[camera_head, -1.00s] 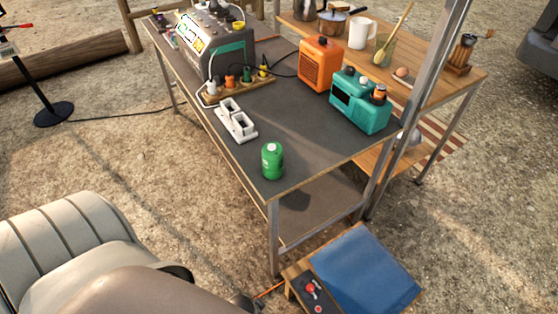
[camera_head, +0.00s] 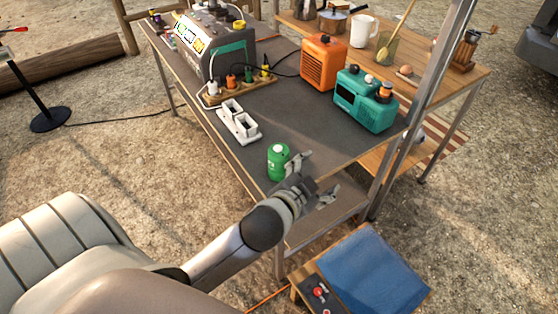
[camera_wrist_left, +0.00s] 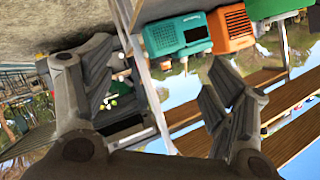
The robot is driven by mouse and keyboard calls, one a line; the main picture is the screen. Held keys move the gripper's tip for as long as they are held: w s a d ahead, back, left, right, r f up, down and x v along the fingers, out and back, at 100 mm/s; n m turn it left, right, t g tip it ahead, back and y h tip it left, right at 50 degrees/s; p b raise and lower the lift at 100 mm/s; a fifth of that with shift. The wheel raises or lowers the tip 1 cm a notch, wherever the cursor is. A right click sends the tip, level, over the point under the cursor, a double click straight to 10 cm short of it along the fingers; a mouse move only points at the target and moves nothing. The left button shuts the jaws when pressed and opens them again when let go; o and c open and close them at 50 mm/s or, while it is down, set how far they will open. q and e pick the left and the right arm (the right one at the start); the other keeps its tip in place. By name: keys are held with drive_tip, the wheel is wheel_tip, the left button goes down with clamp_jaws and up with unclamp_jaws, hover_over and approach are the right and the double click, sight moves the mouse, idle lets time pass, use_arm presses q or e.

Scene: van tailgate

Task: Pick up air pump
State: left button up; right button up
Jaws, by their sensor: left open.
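A small green cylinder (camera_head: 278,162) stands upright at the near corner of the grey-topped table. It may be the air pump, but I cannot tell for certain. My left gripper (camera_head: 314,178) is open and empty, just right of the cylinder at the table's front edge. One finger is close beside the cylinder; I cannot tell whether they touch. In the left wrist view the spread fingers (camera_wrist_left: 162,62) have nothing between them that I can see held, and the green cylinder is not clearly visible. My right gripper is not in view.
A teal device (camera_head: 366,102) and an orange device (camera_head: 323,63) stand further back on the table (camera_head: 290,115). A white socket block (camera_head: 238,124) is left of them, near a grey power unit (camera_head: 222,50). A metal post (camera_head: 420,100) rises at right. A blue-topped stool (camera_head: 372,268) is below.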

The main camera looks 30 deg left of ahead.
use_arm(q)
drive_tip(key=w+d+r+m+t+h, duration=0.3)
drive_tip(key=d+r+m+h, duration=0.25)
drive_tip(key=r, duration=0.35)
drive_tip(key=w+d+r+m+t+h, duration=0.3)
drive_tip(key=d+r+m+h, duration=0.2)
drive_tip(key=r+m, duration=0.3)
drive_tip(key=s+d+r+m+g+h, duration=0.3)
drive_tip(key=d+m+g+h, duration=0.35)
drive_tip(key=m, duration=0.25)
drive_tip(key=m+g+y, duration=1.3)
drive_tip(key=m+y, duration=0.1)
drive_tip(key=y, duration=0.3)
hover_over(279, 148)
drive_tip(key=f, duration=1.3)
drive_tip(key=shift+s+d+f, duration=0.15)
drive_tip(key=shift+d+f, duration=0.15)
drive_tip(key=shift+f, duration=0.05)
drive_tip(key=f, duration=0.4)
drive_tip(key=shift+a+f, duration=0.25)
drive_tip(key=shift+f, duration=0.05)
drive_tip(key=shift+f+p, duration=0.7)
drive_tip(key=shift+f, duration=2.3)
drive_tip(key=c, duration=1.3)
